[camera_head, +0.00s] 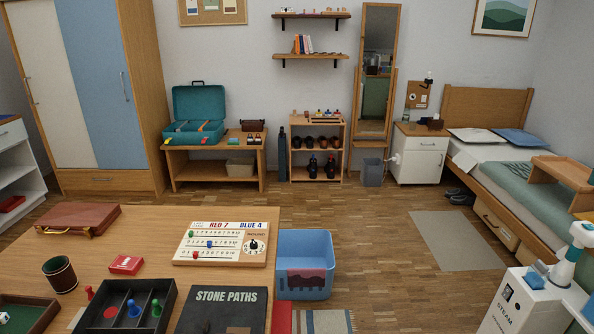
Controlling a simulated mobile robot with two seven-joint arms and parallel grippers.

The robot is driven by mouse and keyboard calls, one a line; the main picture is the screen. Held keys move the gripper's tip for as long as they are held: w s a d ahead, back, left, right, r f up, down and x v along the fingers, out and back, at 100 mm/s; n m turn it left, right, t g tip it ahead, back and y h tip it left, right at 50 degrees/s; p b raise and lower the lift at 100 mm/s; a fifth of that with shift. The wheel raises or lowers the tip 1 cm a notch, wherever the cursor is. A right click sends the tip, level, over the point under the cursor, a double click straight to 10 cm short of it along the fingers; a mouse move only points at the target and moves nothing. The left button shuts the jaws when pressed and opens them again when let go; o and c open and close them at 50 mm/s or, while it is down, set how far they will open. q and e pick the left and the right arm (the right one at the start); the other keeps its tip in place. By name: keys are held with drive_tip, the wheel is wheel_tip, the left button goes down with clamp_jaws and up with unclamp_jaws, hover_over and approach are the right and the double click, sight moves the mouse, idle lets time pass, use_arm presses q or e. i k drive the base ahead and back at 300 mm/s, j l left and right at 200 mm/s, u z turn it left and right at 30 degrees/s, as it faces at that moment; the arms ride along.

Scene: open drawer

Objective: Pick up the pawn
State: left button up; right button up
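Several small pawns are at the lower left of the head view, on the wooden table (150,228). A red pawn (89,294) stands at the left edge of a black compartment tray (172,293); I cannot tell if it touches the tray. A blue pawn (133,309) and a green pawn (156,309) stand inside the tray, near a round red piece (110,312). Which one the task means is not clear. Neither of my grippers is in view.
On the table are a dark cup (59,275), a red box (126,264), a scoreboard (221,255), a Stone Paths box (222,315) and a brown case (78,217). A blue bin (305,247) stands beside the table. The floor beyond is mostly clear.

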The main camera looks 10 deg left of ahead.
sight(88, 288)
drive_tip(key=u, duration=1.85)
drive_tip(key=j+z, duration=0.1)
drive_tip(key=z, duration=0.35)
drive_tip(key=i+j+z, duration=0.1)
drive_tip(key=z, duration=0.3)
drive_tip(key=j+z, duration=0.1)
drive_tip(key=z, duration=0.35)
drive_tip(key=j+z, duration=0.1)
drive_tip(key=z, duration=0.35)
drive_tip(key=j+z, duration=0.3)
drive_tip(key=k+j+z, duration=0.25)
drive_tip(key=j+z, duration=0.3)
drive_tip(key=k+j+z, duration=0.2)
drive_tip(key=j, duration=0.3)
drive_tip(key=k+j+z, duration=0.2)
drive_tip(key=k+j, duration=0.2)
drive_tip(key=j, duration=0.1)
